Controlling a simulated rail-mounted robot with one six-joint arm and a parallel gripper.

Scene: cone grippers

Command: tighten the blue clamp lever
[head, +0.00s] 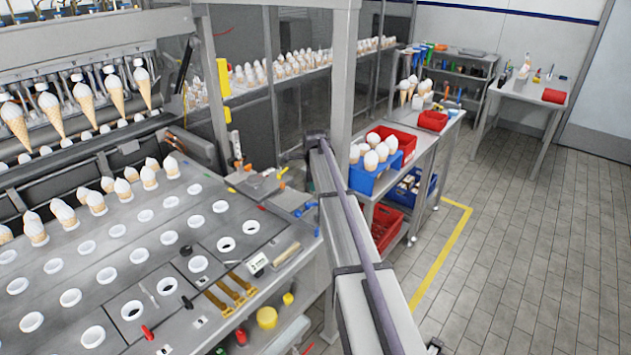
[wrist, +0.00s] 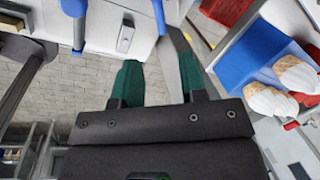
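A small blue part that looks like the clamp lever (head: 305,209) sits at the right edge of the grey machine table, near its corner. In the wrist view a blue knob-like piece (wrist: 75,8) on a stem shows at the top left; I cannot tell for sure that it is the same lever. My gripper (wrist: 160,72) has two dark green fingers, spread apart with nothing held between them. A grey metal strip shows beyond the right finger. In the head view my arm reaches to the table's right side, and the fingertips cannot be made out there.
The table (head: 215,265) has rows of white-ringed holes and several cones. A blue crate (head: 362,179) with cones stands on the cart at right; it also shows close by in the wrist view (wrist: 246,52). A red crate (head: 403,140) is behind it. The tiled floor at right is clear.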

